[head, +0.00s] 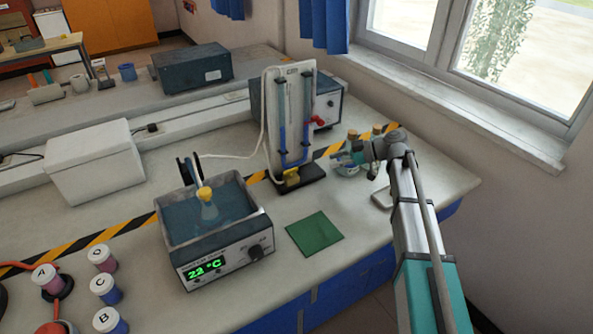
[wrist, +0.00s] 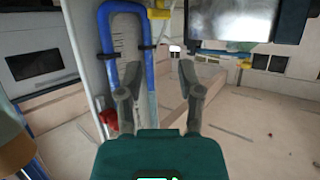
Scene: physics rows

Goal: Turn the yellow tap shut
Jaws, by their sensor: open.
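The yellow tap (head: 291,176) sits low on the front of the upright U-tube stand (head: 272,125), just above its black base. In the wrist view, which looks upside down, a yellow part (wrist: 160,10) shows at the top edge by the blue U-tube bend and appears to be this tap. My gripper (head: 337,156) is to the right of the stand in the head view. In the wrist view its two fingers (wrist: 157,80) are apart with nothing between them, away from the tap. A red tap (head: 320,118) sits higher on the stand's right side and shows in the wrist view (wrist: 108,117).
A water bath (head: 215,243) with a yellow-topped flask stands left of the stand. A green mat (head: 315,233) lies in front. Stoppered flasks (head: 377,129) stand close to my gripper. A grey box (head: 332,103) is behind the stand. Bench around the mat is clear.

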